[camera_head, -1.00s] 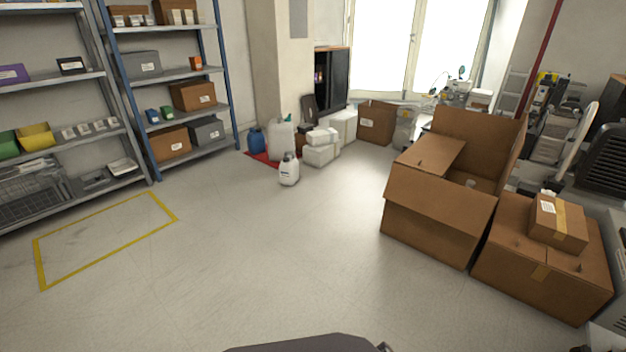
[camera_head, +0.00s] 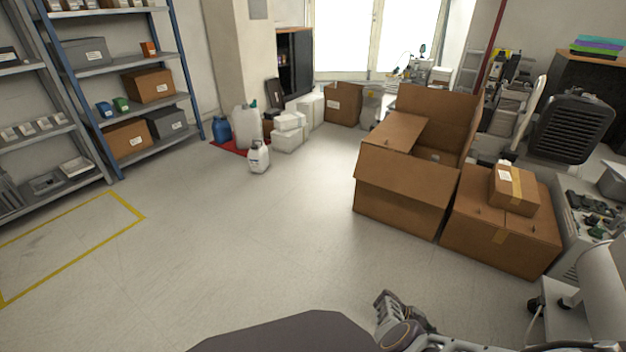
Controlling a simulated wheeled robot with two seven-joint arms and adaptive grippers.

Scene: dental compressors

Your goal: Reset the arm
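Part of my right arm enters along the bottom edge from the right. Its end, which looks like my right gripper (camera_head: 386,304), is low over the floor in front of the boxes. It is seen small and from above, and I cannot tell whether its fingers are open or shut. I see nothing held in it. My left arm and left gripper are not in view.
A large open cardboard box (camera_head: 405,187) and a closed box (camera_head: 503,236) with a small box (camera_head: 514,189) on it stand at right. Shelves (camera_head: 155,65) line the left. A white canister (camera_head: 258,157) stands mid-floor. The floor (camera_head: 240,235) between is clear.

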